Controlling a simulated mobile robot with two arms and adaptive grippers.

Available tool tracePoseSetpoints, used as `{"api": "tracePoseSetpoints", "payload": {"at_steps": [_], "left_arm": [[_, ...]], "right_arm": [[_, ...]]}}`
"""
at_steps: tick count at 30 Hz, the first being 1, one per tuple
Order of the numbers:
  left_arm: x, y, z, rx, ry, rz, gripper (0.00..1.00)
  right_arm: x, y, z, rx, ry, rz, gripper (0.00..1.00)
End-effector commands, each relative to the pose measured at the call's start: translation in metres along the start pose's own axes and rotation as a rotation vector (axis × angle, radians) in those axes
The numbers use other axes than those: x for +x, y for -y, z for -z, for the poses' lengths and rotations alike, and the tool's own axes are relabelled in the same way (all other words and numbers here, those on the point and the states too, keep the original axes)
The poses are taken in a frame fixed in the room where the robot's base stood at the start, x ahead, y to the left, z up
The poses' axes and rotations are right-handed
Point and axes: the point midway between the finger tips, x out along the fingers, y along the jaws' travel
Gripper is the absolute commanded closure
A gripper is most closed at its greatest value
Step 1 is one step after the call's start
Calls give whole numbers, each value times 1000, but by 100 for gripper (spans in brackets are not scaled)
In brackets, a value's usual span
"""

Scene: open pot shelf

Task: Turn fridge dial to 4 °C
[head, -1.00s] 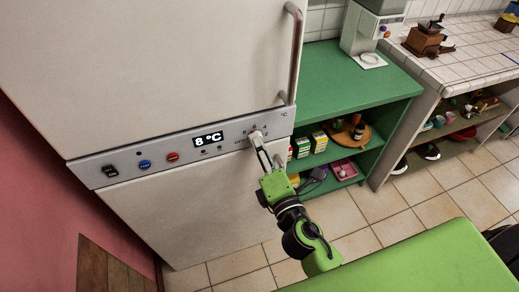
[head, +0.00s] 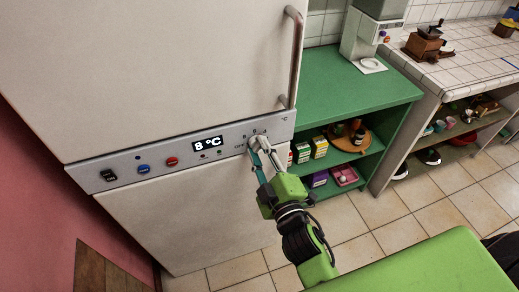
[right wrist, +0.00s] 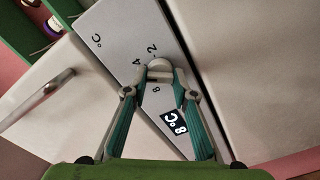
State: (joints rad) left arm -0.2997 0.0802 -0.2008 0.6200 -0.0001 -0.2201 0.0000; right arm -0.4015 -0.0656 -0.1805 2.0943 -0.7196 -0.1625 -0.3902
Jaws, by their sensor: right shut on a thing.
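The fridge (head: 160,70) is white, with a grey control panel (head: 220,162) across its front. The panel's display (head: 207,143) reads 8 °C. The dial (right wrist: 159,67) is a light grey knob near the panel's right end. In the right wrist view the numbers 2, 4 and 8 show around it. My right gripper (right wrist: 160,74) is shut on the dial, with its fingers on either side of it. In the head view the gripper (head: 256,146) covers most of the dial. Where the dial's mark points cannot be told. My left gripper is out of view.
A black switch (head: 108,175), a blue button (head: 144,169) and a red button (head: 172,161) sit on the panel to the left. A fridge handle (head: 292,60) rises above the dial. A green shelf (head: 340,88) stands to the right.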

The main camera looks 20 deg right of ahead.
Motion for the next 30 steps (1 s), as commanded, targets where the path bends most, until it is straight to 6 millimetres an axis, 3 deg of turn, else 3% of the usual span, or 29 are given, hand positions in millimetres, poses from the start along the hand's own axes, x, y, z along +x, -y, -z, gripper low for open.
{"api": "tracePoseSetpoints", "payload": {"at_steps": [12,30], "left_arm": [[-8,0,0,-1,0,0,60],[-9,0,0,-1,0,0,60]], "right_arm": [[0,0,0,230,1,1,96],[0,0,-1,275,1,1,96]]}}
